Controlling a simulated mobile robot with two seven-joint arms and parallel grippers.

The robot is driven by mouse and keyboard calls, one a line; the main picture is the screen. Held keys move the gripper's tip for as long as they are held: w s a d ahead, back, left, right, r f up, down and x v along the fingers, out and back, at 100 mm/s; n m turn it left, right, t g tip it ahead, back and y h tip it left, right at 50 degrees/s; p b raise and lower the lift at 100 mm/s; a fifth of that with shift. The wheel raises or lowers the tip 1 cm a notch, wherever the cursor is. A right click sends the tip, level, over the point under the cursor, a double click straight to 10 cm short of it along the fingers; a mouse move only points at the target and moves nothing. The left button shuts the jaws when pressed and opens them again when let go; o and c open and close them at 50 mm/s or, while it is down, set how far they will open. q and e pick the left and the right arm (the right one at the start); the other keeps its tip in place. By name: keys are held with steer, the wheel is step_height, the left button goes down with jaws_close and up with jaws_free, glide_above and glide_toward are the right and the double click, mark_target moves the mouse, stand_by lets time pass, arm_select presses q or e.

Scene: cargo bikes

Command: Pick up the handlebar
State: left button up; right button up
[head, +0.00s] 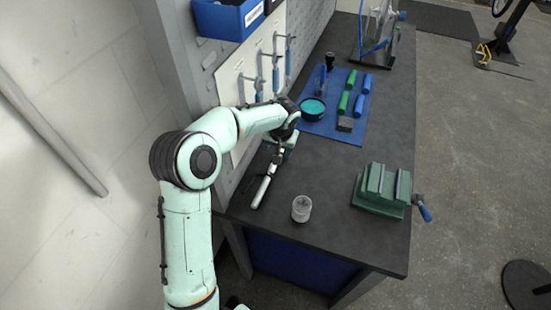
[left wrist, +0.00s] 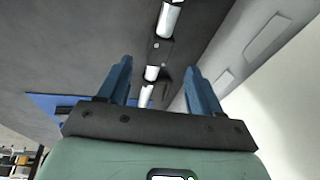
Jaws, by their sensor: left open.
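The handlebar (head: 262,190) is a thin silver-white bar with dark sections, lying on the dark workbench near its wall side. My left gripper (head: 279,148) is over the bar's far part, which the wrist and hand partly hide. In the left wrist view, the gripper's two blue fingers (left wrist: 157,72) are open and apart. The bar (left wrist: 170,18) runs through the gap between them, with a dark clamp-like section near the fingertips. I cannot tell whether the fingers are level with the bar or still above it. My right gripper is not in view.
A green vise (head: 382,188) is at the bench's right edge. A blue mat (head: 352,128) holds grips, a teal-filled bowl (head: 313,109) and small tools. A pegboard wall with hanging tools borders the left. The bench's middle is clear.

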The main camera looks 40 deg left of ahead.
arm_select(q)
steer(key=x, duration=0.5)
steer(key=shift+w+a+f+p, duration=0.1)
steer(key=shift+w+f+p, duration=0.2)
steer(key=shift+f+p, duration=0.05)
steer(key=shift+s, duration=0.1)
jaws_close()
